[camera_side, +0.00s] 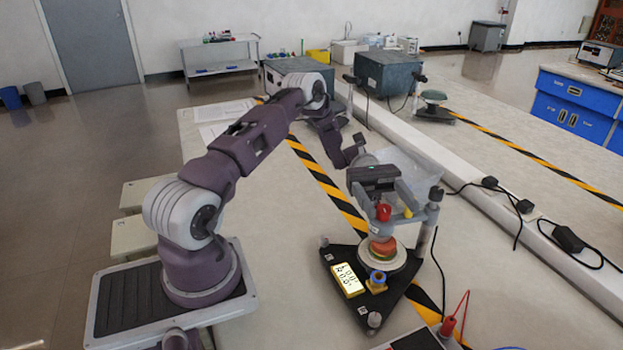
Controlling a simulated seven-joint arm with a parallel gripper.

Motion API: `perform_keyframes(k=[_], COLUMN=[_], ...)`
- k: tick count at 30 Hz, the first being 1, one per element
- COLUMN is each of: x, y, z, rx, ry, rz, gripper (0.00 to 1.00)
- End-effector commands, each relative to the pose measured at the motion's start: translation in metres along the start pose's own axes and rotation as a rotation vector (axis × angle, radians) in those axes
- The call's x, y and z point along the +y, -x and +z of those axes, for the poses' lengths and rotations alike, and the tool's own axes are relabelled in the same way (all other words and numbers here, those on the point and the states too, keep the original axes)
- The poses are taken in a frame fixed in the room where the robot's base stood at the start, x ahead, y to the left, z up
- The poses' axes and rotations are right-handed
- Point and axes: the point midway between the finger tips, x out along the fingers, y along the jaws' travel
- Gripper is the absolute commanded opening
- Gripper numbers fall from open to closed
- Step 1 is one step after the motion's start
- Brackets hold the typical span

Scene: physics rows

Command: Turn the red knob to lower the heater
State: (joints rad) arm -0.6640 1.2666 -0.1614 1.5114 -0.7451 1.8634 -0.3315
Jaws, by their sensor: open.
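The red knob (383,212) is on the upper part of a grey stand apparatus, above a round plate (384,262) that carries an orange-red disc (382,246). A yellow knob (407,213) sits just to its right. My gripper (380,197) is open, pointing down at the top of the apparatus, close above and around the red knob. At this size I cannot tell whether a finger touches the knob. The stand has a black triangular base (340,262) and an upright post (430,215) at the right. A yellow display (348,279) lies on the base.
A blue-and-gold fitting (377,281) stands beside the display. A meter with red leads (452,325) is at the front right. Black cables and plugs (524,206) run along the white rail at right. The bench left of the stand is clear.

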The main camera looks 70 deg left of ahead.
Motion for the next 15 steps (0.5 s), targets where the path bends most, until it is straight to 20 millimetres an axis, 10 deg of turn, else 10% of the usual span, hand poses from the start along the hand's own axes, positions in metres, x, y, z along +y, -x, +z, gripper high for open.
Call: perform_keyframes(k=[1, 15], x=[-0.0017, 0.0003], y=[0.0051, 0.0035], z=[-0.0362, -0.0347], rx=[0.115, 0.118], ry=[0.05, 0.003], rz=[0.095, 0.78], gripper=[0.49, 0.49])
